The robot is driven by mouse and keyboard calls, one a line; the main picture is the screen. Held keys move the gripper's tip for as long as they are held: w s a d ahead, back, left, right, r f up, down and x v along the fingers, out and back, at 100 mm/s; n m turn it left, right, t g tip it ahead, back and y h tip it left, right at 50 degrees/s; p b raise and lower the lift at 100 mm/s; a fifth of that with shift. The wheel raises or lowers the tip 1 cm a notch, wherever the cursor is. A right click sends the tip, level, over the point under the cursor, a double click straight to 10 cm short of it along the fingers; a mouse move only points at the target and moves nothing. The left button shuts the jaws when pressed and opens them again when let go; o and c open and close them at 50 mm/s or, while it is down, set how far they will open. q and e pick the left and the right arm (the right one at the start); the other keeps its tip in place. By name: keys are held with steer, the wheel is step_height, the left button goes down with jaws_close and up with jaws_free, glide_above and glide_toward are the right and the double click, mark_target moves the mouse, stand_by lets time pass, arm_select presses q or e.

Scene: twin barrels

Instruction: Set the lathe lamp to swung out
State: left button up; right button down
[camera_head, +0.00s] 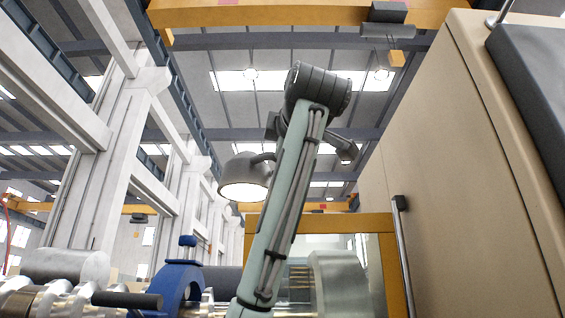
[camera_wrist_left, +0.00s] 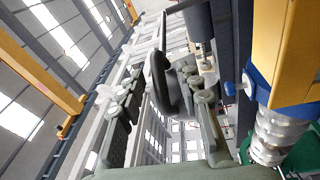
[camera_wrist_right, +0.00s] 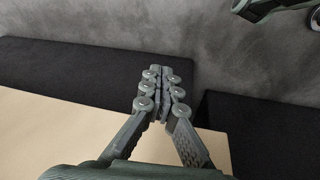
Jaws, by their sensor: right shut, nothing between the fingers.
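The lathe lamp's grey shade (camera_head: 243,178), lit inside and facing down, shows in the head view left of a pale green arm (camera_head: 280,205) with rods along it. That arm rises, leaning right, to a dark ribbed joint (camera_head: 318,88). The link between shade and arm is partly hidden. My left gripper (camera_wrist_left: 157,78) shows in its wrist view with its fingers spread. A dark rounded piece (camera_wrist_left: 160,85) shows between the fingers; I cannot tell whether they touch it. My right gripper (camera_wrist_right: 161,74) is shut and empty above a beige surface. Neither gripper is recognisable in the head view.
A tall beige cabinet (camera_head: 470,170) fills the head view's right side. A blue steady rest (camera_head: 180,282) and a shiny shaft (camera_head: 45,298) lie low at left. A yellow frame (camera_head: 388,250) stands behind the lamp. Dark panels (camera_wrist_right: 85,70) border the beige surface near my right gripper.

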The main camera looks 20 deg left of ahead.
arm_select(q)
steer(key=v, duration=1)
steer(key=shift+s+d, duration=0.2)
steer(key=shift+s, duration=0.05)
